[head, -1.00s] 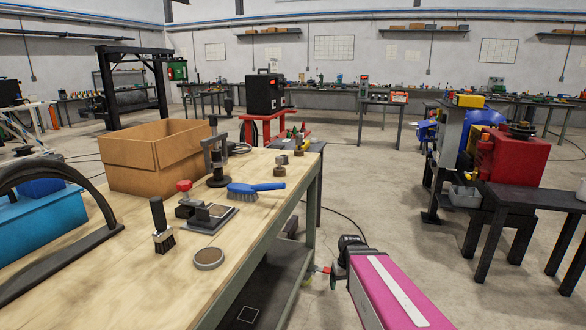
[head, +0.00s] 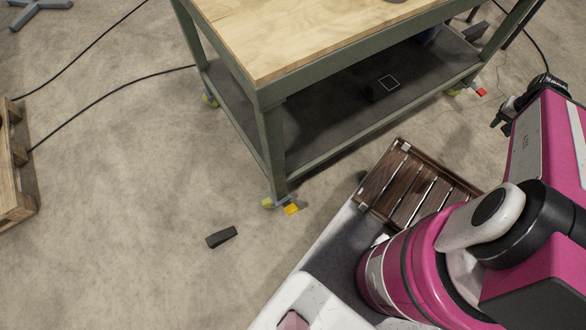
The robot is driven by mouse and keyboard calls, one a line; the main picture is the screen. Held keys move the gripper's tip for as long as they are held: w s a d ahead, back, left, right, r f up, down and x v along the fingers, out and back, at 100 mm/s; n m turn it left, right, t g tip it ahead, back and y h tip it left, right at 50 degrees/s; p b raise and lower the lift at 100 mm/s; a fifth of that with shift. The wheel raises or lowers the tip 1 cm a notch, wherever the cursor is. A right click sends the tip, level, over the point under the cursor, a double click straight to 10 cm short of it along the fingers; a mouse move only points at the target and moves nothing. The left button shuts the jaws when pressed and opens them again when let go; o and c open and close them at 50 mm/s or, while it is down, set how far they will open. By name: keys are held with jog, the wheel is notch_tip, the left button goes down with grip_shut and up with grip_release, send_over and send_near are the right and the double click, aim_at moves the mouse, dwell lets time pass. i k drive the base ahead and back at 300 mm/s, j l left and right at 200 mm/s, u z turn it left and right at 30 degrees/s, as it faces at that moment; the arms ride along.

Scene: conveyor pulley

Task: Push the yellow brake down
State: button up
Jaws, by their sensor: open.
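The yellow brake (head: 291,209) is a small yellow-orange tab on the caster at the near corner leg of the workbench (head: 270,140). It sticks out to the right of the wheel, just above the floor. How far it is tilted is too small to tell. My gripper (head: 507,112) shows as a dark shape at the end of my pink arm in the upper right. It is open, well away from the yellow brake, near the bench's right end. Its fingertips are hard to make out.
A red brake tab (head: 481,92) is on the right caster. A dark wedge (head: 221,237) lies on the floor left of the yellow brake. A slatted brown wooden piece (head: 415,187) is by my base. A pallet (head: 15,165) and cables are at left.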

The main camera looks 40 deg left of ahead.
aim_at(289, 208)
jog(key=k+l+u, duration=0.6)
jog(key=k, duration=0.35)
jog(key=u, duration=1.8)
jog(key=k+l, duration=0.1)
jog(key=l, duration=1)
jog(key=i+u, duration=0.05)
